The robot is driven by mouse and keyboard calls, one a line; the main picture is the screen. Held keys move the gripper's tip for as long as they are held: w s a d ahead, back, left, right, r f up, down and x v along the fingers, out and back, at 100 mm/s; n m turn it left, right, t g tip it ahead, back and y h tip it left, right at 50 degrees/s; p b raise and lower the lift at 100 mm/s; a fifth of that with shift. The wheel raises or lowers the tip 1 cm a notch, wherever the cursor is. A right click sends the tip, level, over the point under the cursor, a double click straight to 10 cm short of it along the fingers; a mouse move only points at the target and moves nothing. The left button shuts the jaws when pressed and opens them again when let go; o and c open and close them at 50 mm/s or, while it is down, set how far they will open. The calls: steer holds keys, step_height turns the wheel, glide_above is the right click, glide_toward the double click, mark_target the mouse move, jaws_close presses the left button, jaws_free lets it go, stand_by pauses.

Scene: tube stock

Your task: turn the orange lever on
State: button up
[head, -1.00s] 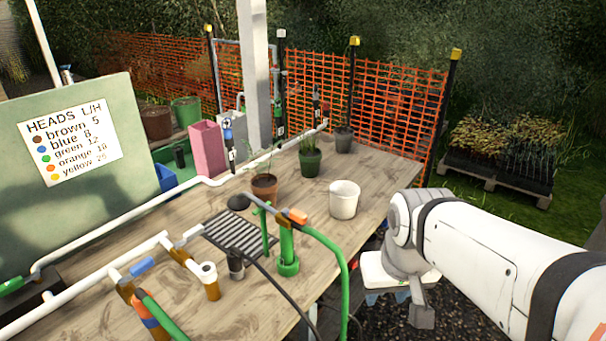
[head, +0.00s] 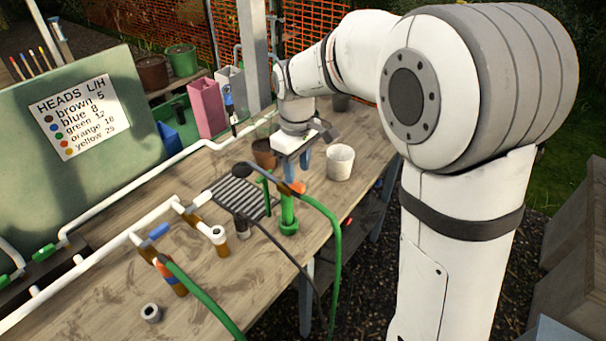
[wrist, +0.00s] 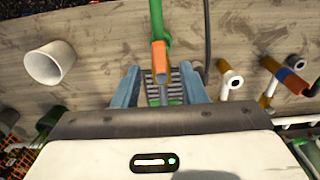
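The orange lever (head: 297,187) sits at the top of a green standpipe (head: 287,212) on the wooden table, where a green hose joins. In the wrist view the orange lever (wrist: 160,54) points down the picture, its end between the lines of the two blue-grey fingers. My gripper (head: 294,168) is above the standpipe, tilted downward. In the wrist view my gripper (wrist: 160,86) is open, with one finger on either side of the lever's end. I see no clear contact; the depth between fingertips and lever is hard to tell.
A white pot (head: 340,163) stands right of the standpipe, and a brown pot (head: 264,153) is partly behind my gripper. A dark grate (head: 243,197) and black cable lie left. White pipes with a blue lever (head: 158,231) run along the table. A sign board (head: 88,120) stands at left.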

mark_target(297, 184)
steer(key=shift+f, duration=2.05)
steer(key=shift+c, duration=0.6)
